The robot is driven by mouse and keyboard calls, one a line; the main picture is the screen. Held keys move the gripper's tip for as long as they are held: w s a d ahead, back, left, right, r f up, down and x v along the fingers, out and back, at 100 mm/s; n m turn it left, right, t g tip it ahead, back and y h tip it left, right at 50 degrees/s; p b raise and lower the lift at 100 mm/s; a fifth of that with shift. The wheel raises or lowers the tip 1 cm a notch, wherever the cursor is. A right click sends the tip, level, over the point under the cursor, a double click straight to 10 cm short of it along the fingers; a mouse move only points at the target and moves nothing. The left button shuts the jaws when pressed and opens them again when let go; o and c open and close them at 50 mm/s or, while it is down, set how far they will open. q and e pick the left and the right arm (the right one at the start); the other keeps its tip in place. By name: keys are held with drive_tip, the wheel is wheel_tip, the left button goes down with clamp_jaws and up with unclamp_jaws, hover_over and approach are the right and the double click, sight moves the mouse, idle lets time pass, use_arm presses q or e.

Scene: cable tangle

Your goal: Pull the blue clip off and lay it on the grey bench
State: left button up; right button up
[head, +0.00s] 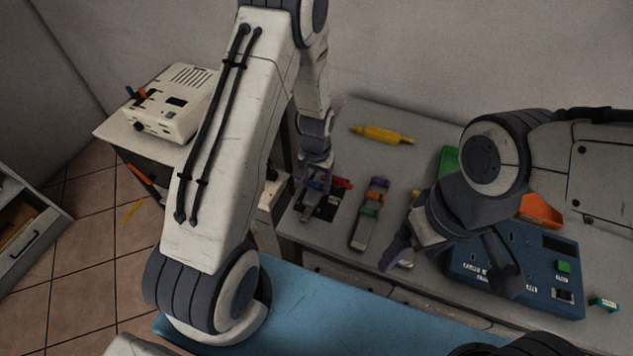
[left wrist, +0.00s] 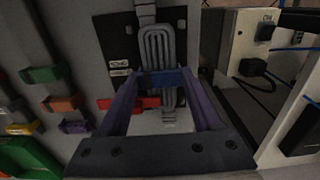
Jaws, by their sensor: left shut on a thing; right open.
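The blue clip (left wrist: 163,78) lies across a looped grey cable bundle (left wrist: 158,45) in front of a black panel (left wrist: 115,45) in the left wrist view. My left gripper (left wrist: 161,82) is shut on it, a purple finger at each end. Whether the clip still grips the cable I cannot tell. In the head view my left gripper (head: 315,184) is low over the panel on the grey bench (head: 415,128). A red clip (left wrist: 130,103) sits just beside and below the blue one. My right gripper (head: 445,262) is open and empty, above the bench front.
A strip with coloured clips (head: 363,230) lies right of the panel. A yellow tool (head: 382,134) lies behind it. A blue control box (head: 480,272) and an orange tray (head: 541,210) are at right. The bench between strip and yellow tool looks clear.

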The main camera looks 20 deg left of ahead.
sight(316, 184)
use_arm(q)
drive_tip(key=shift+r, duration=0.1)
drive_tip(key=shift+r+p, duration=1.8)
drive_tip(key=shift+r, duration=0.4)
